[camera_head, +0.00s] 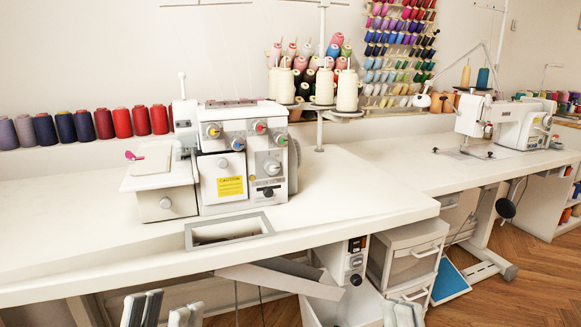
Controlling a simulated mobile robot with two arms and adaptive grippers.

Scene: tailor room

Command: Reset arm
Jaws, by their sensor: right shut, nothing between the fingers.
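My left gripper (165,309) shows at the bottom edge, left of the middle, in front of the table. Its two fingers stand apart with nothing visible between them; its lower part is cut off. My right gripper (403,314) shows at the bottom edge, right of the middle, below the table front. Its fingers are shut with nothing between them. Only the tips of both show, and the rest of both arms is out of view.
A long white table (75,235) spans the view, its front edge close beyond my grippers. Thread spools (103,123) line the back. A drawer cabinet (408,260) stands under the table.

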